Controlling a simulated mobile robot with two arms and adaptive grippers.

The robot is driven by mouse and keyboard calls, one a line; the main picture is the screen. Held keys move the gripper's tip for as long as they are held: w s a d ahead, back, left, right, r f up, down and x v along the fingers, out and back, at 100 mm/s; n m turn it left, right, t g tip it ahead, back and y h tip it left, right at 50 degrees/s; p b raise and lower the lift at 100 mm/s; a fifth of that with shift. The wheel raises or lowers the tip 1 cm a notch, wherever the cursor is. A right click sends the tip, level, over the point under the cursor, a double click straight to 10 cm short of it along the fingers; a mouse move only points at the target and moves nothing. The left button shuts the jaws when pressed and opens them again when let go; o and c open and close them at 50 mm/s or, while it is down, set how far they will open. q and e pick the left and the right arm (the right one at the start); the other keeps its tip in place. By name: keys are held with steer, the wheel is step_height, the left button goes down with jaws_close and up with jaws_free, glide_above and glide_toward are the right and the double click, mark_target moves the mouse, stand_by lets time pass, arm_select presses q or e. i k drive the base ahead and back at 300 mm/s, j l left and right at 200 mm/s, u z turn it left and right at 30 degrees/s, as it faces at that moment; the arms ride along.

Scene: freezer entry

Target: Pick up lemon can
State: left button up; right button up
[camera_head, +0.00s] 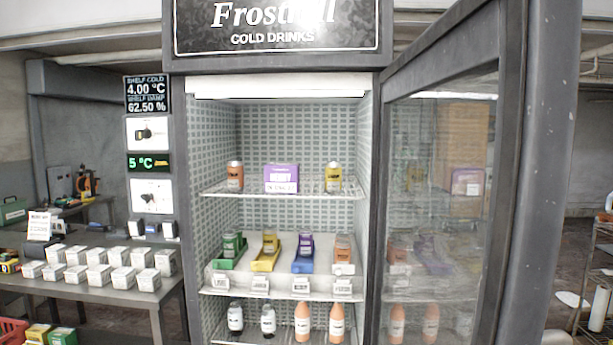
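A yellow can (270,243), which looks like the lemon can, sits in a yellow sloped holder (265,261) on the middle shelf of the open drinks fridge. A second yellow container (333,178) stands upright at the right of the top shelf; its label is too small to read. Neither of my grippers shows in the head view.
The glass door (440,220) stands open on the right. Green (231,245), purple (304,246) and orange (342,247) drinks share the middle shelf. A purple box (281,179) stands above. A metal table (95,290) with several white boxes is at left.

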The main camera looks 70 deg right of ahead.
mark_target(332, 170)
steer(key=i+z, duration=0.15)
steer(key=z, duration=0.25)
steer(key=i+z, duration=0.2)
steer(key=z, duration=0.25)
steer(key=i+z, duration=0.15)
steer(key=z, duration=0.25)
steer(key=i+j+z, duration=0.1)
steer(key=z, duration=0.35)
steer(key=i+z, duration=0.4)
steer(key=i+j+z, duration=0.15)
steer(key=z, duration=0.25)
